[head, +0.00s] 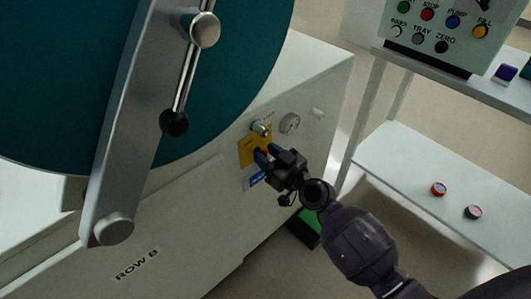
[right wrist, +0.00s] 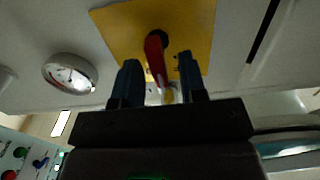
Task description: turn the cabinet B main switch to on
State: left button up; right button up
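The main switch is a red handle (right wrist: 156,58) on a yellow plate (right wrist: 112,24), on the pale front of the cabinet marked ROW B (head: 190,240). In the right wrist view the handle points down the picture, slightly to the right. The yellow plate (head: 247,152) also shows in the head view, where my right gripper hides most of the handle. My right gripper (right wrist: 160,80) is open, its two dark fingers on either side of the handle with gaps showing. It also shows in the head view (head: 264,155). My left gripper is not in view.
Beside the switch are a round gauge (head: 290,124), a metal fitting (head: 261,128) and a blue-and-white label (head: 255,178). A large teal round door (head: 230,70) with a metal bar (head: 125,130) is at left. A shelf (head: 430,170) and button panel (head: 440,30) stand at right.

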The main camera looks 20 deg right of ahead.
jog(key=shift+w+a, duration=0.15)
jog(key=shift+w, duration=0.2)
grip_shut()
jog(key=shift+m, duration=0.4)
jog(key=shift+d+m, duration=0.2)
jog(key=shift+m, duration=0.7)
jog(key=shift+w+d+f+m, duration=0.1)
jog(key=shift+d+m, duration=0.05)
jog(key=shift+m, duration=1.55)
grip_release()
